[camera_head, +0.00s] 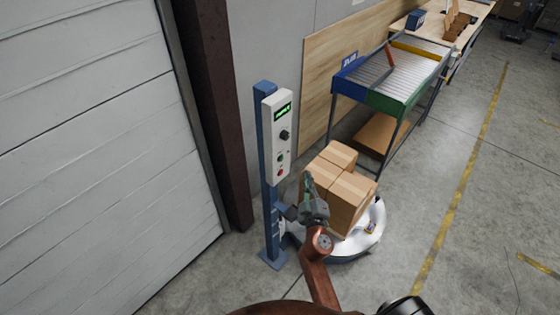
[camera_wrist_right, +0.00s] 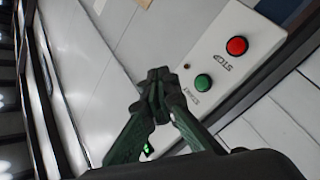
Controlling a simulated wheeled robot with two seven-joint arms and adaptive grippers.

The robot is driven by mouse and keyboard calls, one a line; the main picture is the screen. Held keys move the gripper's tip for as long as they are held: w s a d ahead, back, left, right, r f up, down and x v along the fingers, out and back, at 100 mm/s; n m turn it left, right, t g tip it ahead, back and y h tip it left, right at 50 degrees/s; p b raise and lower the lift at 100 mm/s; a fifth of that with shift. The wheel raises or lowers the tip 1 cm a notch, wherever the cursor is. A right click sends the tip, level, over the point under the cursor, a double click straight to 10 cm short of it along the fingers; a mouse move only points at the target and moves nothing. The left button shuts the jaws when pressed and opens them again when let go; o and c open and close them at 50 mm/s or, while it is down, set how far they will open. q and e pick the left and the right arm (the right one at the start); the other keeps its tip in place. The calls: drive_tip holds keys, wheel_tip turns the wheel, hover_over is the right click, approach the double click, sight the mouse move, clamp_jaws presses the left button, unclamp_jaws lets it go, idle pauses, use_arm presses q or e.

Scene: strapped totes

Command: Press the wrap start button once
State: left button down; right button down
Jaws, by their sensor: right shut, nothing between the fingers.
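The white control panel (camera_head: 275,137) is fixed to a blue post and has a lit green display, a black knob, a green button (camera_head: 281,158) and a red button (camera_head: 280,172). In the right wrist view the green start button (camera_wrist_right: 203,82) sits beside START lettering, and the red stop button (camera_wrist_right: 237,46) sits beside STOP lettering. My right gripper (camera_head: 308,178) is shut and empty, to the right of the panel's lower end. In the wrist view its closed fingertips (camera_wrist_right: 159,76) appear left of the green button; contact with it is not visible. My left gripper is not in view.
Brown cartons (camera_head: 350,190) stand on a round white turntable (camera_head: 375,217) just behind my right arm. The blue post (camera_head: 268,220) stands left of it. A roller conveyor (camera_head: 385,75) stands behind. Open concrete floor lies to the right, with a yellow line.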

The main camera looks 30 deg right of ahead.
sight(281, 159)
drive_tip(key=w+a+b, duration=0.1)
drive_tip(key=w+a, duration=0.2)
drive_tip(key=w, duration=0.5)
drive_tip(key=shift+a, duration=0.1)
idle(0.3)
drive_tip(key=shift+w, duration=0.15)
idle(1.0)
drive_tip(key=shift+w+a+b, duration=0.2)
drive_tip(key=shift+w+b, duration=0.2)
drive_tip(key=shift+w+a, duration=0.15)
drive_tip(key=shift+w, duration=0.2)
idle(0.6)
drive_tip(key=shift+s, duration=0.1)
drive_tip(key=shift+s+d, duration=0.3)
drive_tip(key=shift+s, duration=0.4)
